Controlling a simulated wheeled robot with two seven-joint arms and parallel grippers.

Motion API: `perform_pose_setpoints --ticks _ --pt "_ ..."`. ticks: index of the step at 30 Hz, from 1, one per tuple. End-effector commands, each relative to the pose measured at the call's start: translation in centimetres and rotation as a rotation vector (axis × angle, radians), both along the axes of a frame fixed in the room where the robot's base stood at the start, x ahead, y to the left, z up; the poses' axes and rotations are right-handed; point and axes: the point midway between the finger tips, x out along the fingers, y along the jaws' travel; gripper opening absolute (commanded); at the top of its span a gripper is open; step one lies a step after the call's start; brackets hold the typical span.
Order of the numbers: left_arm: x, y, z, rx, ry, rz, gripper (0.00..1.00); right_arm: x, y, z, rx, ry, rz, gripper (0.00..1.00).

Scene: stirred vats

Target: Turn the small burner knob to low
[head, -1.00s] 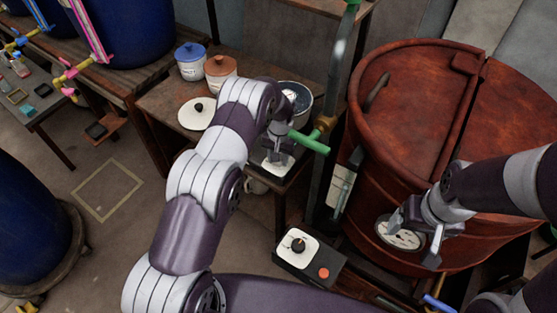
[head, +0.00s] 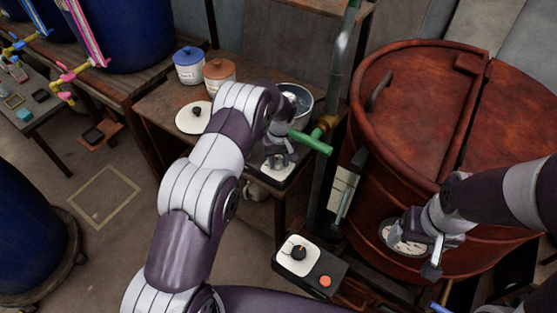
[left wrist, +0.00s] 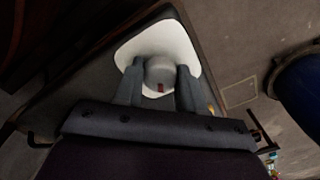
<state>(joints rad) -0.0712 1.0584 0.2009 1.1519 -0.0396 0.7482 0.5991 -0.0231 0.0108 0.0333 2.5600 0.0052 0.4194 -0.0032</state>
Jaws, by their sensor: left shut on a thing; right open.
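My left gripper (head: 279,160) is shut on a rounded grey knob (left wrist: 160,74) with a small red mark, with one finger on each side. The knob sits on a white plate (left wrist: 187,50) at the corner of a dark box. In the head view the white plate (head: 271,174) shows below the gripper, and the knob is hidden. The red mark faces the palm in the left wrist view. I cannot read any setting marks. My right gripper (head: 412,250) is open by the round white dial (head: 398,241) on the red-brown vat, partly covering it.
Another control box with a black knob (head: 298,253) and an orange button (head: 325,281) stands in front. A green-handled valve (head: 311,142) is close to my left gripper. The red-brown vat (head: 385,190) fills the right. Lidded pots (head: 189,70) stand behind on the bench.

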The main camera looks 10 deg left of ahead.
Motion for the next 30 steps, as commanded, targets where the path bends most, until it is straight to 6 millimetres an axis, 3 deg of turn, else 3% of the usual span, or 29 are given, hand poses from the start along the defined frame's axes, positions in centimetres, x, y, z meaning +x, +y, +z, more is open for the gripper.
perform_pose_setpoints --ticks 12,13,15,25,30 --pt "0.1 0.0 0.1 0.000 -0.001 0.005 0.09 0.0 0.0 0.0 0.000 0.000 0.000 0.81" --pt "0.1 0.0 0.1 0.000 -0.001 0.005 0.46 0.0 0.0 0.0 0.000 0.000 0.000 0.81" --pt "0.1 0.0 0.1 0.000 -0.001 0.005 0.65 0.0 0.0 0.0 0.000 0.000 0.000 0.81" --pt "0.1 0.0 0.5 0.000 -0.002 0.005 0.65 0.0 0.0 -0.1 0.000 0.000 0.000 0.81" --pt "0.2 -0.1 4.0 -0.001 -0.005 0.005 0.65 0.0 0.0 -0.5 0.000 0.000 0.000 0.81"
